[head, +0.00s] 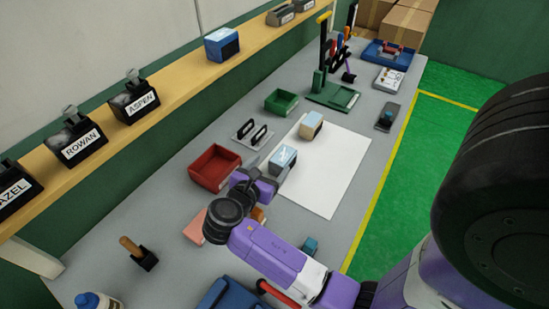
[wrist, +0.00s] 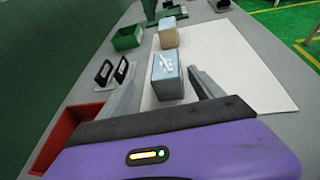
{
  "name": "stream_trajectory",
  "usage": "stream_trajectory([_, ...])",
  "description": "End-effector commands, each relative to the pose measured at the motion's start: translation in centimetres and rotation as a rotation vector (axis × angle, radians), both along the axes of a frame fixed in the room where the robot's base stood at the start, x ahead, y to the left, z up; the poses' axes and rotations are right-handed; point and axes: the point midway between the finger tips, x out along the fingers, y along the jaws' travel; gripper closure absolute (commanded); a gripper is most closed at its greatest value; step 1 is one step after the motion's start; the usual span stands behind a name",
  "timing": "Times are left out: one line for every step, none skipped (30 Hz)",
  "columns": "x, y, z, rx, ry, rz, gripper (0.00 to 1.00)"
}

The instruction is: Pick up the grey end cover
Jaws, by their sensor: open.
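The grey end cover (head: 283,158) appears to be the small upright block with a pale blue top. It stands on the white sheet (head: 325,180), near the sheet's left edge. In the wrist view the grey end cover (wrist: 167,88) shows white marks on its top and a darker grey side. My gripper (head: 266,173) is open and close to this block. In the wrist view the fingers of my gripper (wrist: 168,76) lie to its left and right, with visible room on both sides. I cannot tell whether the fingertips are level with it.
A cream block (head: 311,130) stands farther back on the sheet. A plate with two black handles (head: 252,133), a red tray (head: 215,168) and a green tray (head: 282,102) are to the left. A shelf (head: 190,80) with labelled bins and a blue block (head: 222,46) runs behind.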

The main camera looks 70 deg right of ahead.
Motion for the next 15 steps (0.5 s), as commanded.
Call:
stream_trajectory([-0.4, -0.4, 0.2, 0.011, 0.013, -0.045, 0.24])
stream_trajectory([-0.7, -0.6, 0.2, 0.016, 0.021, -0.066, 0.24])
stream_trajectory([-1.0, -0.7, 0.2, 0.024, 0.03, -0.09, 0.24])
stream_trajectory([-1.2, -0.8, 0.2, 0.028, 0.035, -0.104, 0.24])
stream_trajectory([-1.4, -0.8, 0.2, 0.031, 0.038, -0.114, 0.24])
stream_trajectory([-1.5, -1.0, 0.1, 0.035, 0.041, -0.125, 0.24])
stream_trajectory([-1.6, -1.1, 0.0, 0.036, 0.043, -0.131, 0.24])
stream_trajectory([-1.7, -1.2, -0.1, 0.037, 0.044, -0.135, 0.24])
stream_trajectory([-1.8, -1.4, -0.3, 0.038, 0.045, -0.136, 0.24])
stream_trajectory([-1.9, -1.6, -0.5, 0.038, 0.045, -0.136, 0.24])
stream_trajectory([-1.9, -1.9, -0.6, 0.037, 0.044, -0.136, 0.24])
stream_trajectory([-1.9, -2.2, -0.8, 0.037, 0.044, -0.135, 0.24])
stream_trajectory([-2.0, -2.4, -0.9, 0.037, 0.043, -0.134, 0.24])
stream_trajectory([-2.0, -2.7, -1.0, 0.037, 0.043, -0.135, 0.24])
stream_trajectory([-2.1, -2.9, -1.1, 0.037, 0.043, -0.135, 0.24])
